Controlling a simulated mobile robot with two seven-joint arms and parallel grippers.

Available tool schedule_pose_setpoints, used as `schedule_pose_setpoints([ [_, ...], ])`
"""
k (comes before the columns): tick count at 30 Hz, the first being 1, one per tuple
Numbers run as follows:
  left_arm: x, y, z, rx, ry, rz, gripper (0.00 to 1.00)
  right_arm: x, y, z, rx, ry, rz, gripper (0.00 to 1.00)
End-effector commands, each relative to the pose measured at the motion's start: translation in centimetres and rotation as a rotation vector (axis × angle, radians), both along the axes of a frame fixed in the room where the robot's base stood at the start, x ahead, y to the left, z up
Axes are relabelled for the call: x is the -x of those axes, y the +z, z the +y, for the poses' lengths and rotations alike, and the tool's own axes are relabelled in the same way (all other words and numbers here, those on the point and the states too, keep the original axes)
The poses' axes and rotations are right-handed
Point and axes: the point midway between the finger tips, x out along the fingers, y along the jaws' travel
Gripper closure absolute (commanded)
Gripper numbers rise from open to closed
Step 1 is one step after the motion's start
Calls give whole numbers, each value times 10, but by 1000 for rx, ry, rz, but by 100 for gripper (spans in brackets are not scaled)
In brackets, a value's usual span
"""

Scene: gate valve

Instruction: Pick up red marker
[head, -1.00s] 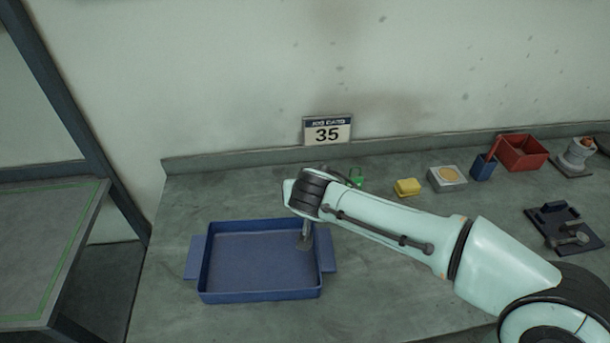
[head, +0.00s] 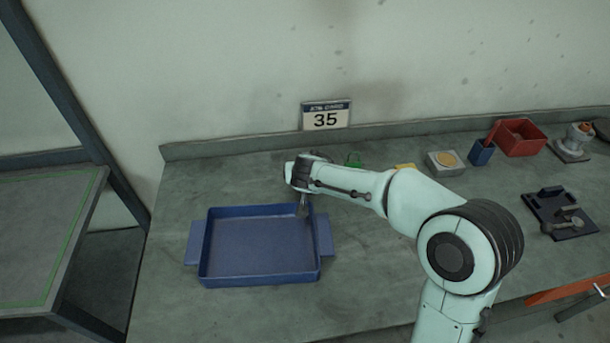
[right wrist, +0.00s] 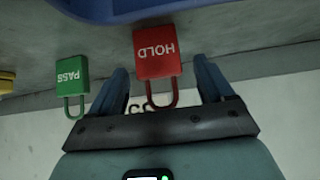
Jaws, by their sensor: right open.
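A red padlock-shaped tag marked HOLD (right wrist: 157,56) lies between the fingers of my right gripper (right wrist: 163,88) in the right wrist view, with clear gaps on both sides. My right gripper is open; in the head view it (head: 303,208) points down near the tray's back right corner, and the red tag is hidden there. A thin red stick (head: 493,134) stands tilted in a small blue cup (head: 481,152) at the right; I cannot tell whether it is a pen. My left gripper is not in view.
A green PASS tag (right wrist: 69,82) lies beside the red one. A blue tray (head: 262,279) sits at the left. A yellow block (head: 405,166), partly hidden, a red bin (head: 520,139) and a dark fixture plate (head: 545,207) are farther right. The back wall is close.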

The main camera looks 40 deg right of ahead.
Motion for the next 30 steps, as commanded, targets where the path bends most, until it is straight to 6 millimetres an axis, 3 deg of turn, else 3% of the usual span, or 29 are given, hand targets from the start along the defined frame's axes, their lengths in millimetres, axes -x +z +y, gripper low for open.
schedule_pose_setpoints([
  [10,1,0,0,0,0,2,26,-7,-9,-4,-1,0,-1,19],
  [11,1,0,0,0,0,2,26,-7,-8,-4,-1,0,-1,26],
  [15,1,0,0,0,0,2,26,-7,-8,-4,-1,-1,0,71],
  [16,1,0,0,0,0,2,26,-7,-8,-4,-1,1,0,75],
  [25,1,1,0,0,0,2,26,-7,-7,-4,-1,0,-2,75],
  [30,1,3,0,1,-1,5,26,-7,4,-5,1,-1,-3,75],
])
